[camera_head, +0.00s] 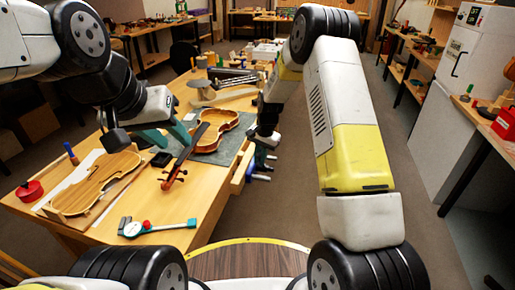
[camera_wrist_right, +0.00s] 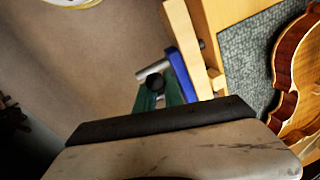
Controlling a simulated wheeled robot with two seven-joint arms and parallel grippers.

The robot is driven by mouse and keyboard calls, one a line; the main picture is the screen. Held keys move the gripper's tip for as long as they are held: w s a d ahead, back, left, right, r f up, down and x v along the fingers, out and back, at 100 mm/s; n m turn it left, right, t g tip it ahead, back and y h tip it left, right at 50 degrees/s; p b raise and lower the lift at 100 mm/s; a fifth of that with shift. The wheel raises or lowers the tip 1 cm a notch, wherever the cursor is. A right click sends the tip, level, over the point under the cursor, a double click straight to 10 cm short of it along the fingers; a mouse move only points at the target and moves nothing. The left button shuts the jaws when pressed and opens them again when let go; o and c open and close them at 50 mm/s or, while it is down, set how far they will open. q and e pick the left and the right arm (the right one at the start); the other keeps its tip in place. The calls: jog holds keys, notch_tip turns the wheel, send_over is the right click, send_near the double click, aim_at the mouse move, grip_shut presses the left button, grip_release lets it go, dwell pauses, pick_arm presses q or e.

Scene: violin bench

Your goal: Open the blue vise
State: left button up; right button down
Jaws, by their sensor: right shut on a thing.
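The blue vise (camera_head: 250,169) is mounted on the right edge of the workbench, with a wooden jaw. In the right wrist view its blue body (camera_wrist_right: 181,74) sits against the wooden jaw (camera_wrist_right: 187,42), and a silver bar with a black knob (camera_wrist_right: 154,82) sticks out from it. My right gripper (camera_head: 266,139) is at the vise's outer side. In the wrist view its green fingers (camera_wrist_right: 160,95) are shut around the handle by the black knob; the grip is partly hidden by the gripper body. My left gripper (camera_head: 172,138) is open and empty above the bench, left of the violin's neck.
A violin (camera_head: 214,130) lies on a grey mat close to the vise. Clear floor lies right of the bench.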

jog(key=shift+s, duration=0.1)
dwell(0.6)
jog(key=shift+s+a+f+t, duration=0.25)
jog(key=shift+s+f+t, duration=0.2)
jog(key=shift+s+t, duration=0.15)
jog(key=shift+s+a+f+t+h, duration=0.2)
jog(key=shift+s+f+t+h, duration=0.15)
jog(key=shift+s+f+t, duration=0.45)
jog(key=shift+s+a+f+t+h, duration=0.15)
jog(key=shift+s+f+t+h, duration=0.2)
jog(key=shift+f+t, duration=0.75)
jog(key=shift+s+a+f+t+h, duration=0.2)
jog(key=shift+s+f+t+h, duration=0.1)
jog(key=shift+s+f+t, duration=0.5)
jog(key=shift+w+f, duration=0.15)
jog(key=shift+f, duration=0.05)
